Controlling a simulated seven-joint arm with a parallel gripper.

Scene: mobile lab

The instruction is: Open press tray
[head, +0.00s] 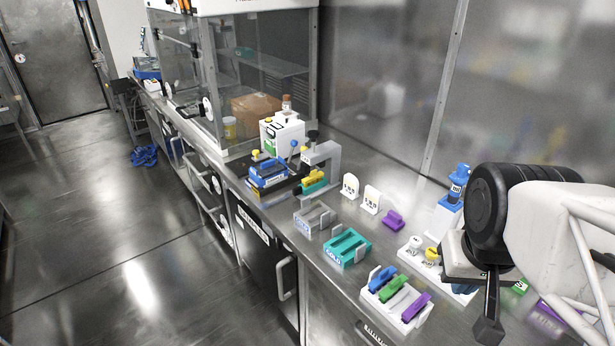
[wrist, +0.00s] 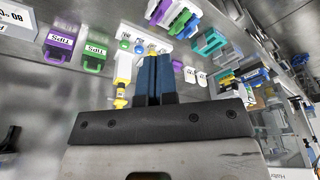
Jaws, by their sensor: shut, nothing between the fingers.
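The press (head: 327,160) is a grey C-shaped frame with a dark knob on top, standing on the bench in the middle of the head view. A teal piece with a yellow item on it (head: 314,181) sits under its arch. I cannot tell for sure which part is the tray or how far out it is. My gripper (head: 488,328) is over the right front of the bench, well apart from the press. In the wrist view its two blue fingers (wrist: 155,78) are together with nothing between them.
A blue rack (head: 268,174) stands left of the press. A grey holder (head: 314,219), a teal holder (head: 347,246) and a white rack of coloured pieces (head: 394,297) line the bench front.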

